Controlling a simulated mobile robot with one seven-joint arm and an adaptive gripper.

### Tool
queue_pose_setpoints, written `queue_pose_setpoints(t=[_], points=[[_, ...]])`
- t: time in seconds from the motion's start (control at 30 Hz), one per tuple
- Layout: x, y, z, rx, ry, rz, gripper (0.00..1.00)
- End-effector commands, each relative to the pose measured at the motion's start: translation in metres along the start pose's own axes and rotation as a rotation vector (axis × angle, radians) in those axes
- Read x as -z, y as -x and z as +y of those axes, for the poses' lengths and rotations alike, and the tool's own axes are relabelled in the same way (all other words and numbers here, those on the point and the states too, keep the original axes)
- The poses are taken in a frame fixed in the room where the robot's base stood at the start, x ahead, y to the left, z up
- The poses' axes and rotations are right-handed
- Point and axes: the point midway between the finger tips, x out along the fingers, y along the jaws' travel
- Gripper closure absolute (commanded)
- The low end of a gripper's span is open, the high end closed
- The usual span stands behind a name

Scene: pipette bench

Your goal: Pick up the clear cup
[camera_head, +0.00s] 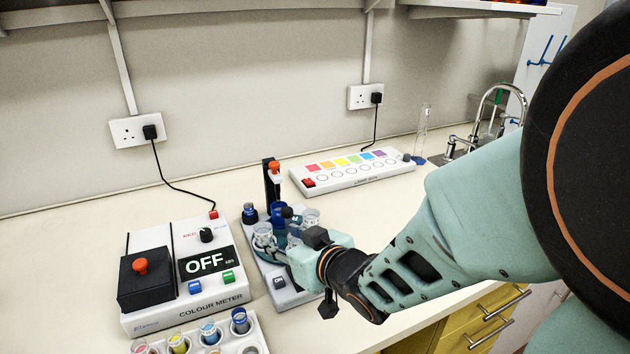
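A small clear cup (263,232) is in the middle of the picture, at the left end of my gripper. Another clear cup (311,216) shows just behind the gripper. My gripper (270,247) reaches in from the right, low over the grey-white device with the black post. Its fingers are small and partly overlap the near clear cup, so I cannot tell whether they touch it or how far apart they are. The lower parts of both cups are hidden.
A dark blue cup (278,214) and a dark-capped blue vial (249,213) stand close by. The colour meter (215,302) reads OFF at left. A rack of coloured vials (255,328) is in front. A colour-strip box (343,184) lies behind. The far left bench is clear.

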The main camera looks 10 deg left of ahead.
Motion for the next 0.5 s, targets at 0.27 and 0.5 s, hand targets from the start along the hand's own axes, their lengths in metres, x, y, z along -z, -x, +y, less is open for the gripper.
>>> queue_pose_setpoints(t=[0.27,0.5], points=[[0.004,-0.011,0.0,0.0,-0.002,-0.005,0.61],[0.003,-0.021,0.0,-0.001,-0.001,-0.005,0.61]])
